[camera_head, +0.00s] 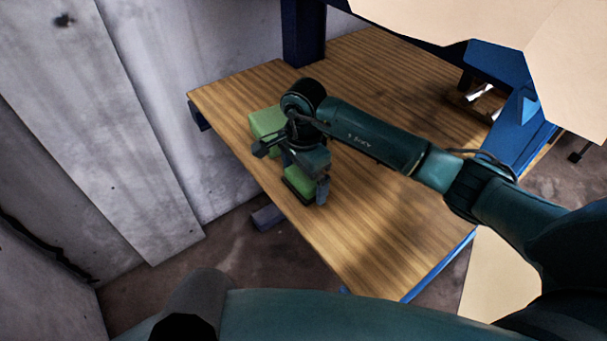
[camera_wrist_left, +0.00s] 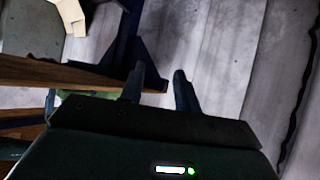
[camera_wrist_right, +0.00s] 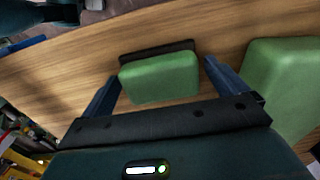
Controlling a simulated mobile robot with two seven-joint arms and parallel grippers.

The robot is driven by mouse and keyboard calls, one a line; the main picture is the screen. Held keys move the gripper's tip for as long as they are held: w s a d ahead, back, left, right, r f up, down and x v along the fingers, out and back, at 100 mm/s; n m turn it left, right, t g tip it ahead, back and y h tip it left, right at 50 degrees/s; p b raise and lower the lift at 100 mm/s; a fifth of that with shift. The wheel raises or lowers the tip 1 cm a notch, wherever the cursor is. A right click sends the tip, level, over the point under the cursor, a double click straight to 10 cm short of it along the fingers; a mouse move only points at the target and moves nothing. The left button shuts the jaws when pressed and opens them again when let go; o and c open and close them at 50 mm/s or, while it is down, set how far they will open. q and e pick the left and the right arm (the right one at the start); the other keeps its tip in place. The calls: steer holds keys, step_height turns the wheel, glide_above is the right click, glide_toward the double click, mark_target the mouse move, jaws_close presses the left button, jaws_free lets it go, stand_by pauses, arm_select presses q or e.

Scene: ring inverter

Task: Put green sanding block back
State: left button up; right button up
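A green sanding block (camera_head: 299,181) with a dark base lies on the wooden table near its left edge. In the right wrist view the block (camera_wrist_right: 160,78) shows between the two fingers of my right gripper (camera_wrist_right: 160,80), with slim gaps at its sides. My right gripper (camera_head: 293,168) is open over the block in the head view and partly covers it. I cannot tell whether the fingertips reach down around it. My left gripper (camera_wrist_left: 158,82) is open and empty, beside the table edge. It is not seen in the head view.
A larger green block (camera_head: 266,124) stands close behind the sanding block; it is also at the right of the right wrist view (camera_wrist_right: 285,85). The wooden tabletop (camera_head: 385,235) is clear toward the front. A grey wall (camera_head: 150,90) rises left of the table.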

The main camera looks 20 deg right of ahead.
mark_target(304, 176)
arm_select(q)
steer(key=shift+r, duration=0.25)
arm_select(e)
steer(key=shift+r+p, duration=0.25)
steer(key=shift+p, duration=0.05)
arm_select(q)
steer(key=shift+w+d+f+b, duration=0.1)
steer(key=shift+d+f+b, duration=0.2)
steer(key=shift+b, duration=0.8)
arm_select(e)
steer(key=shift+r, duration=5.9)
steer(key=shift+s, duration=0.1)
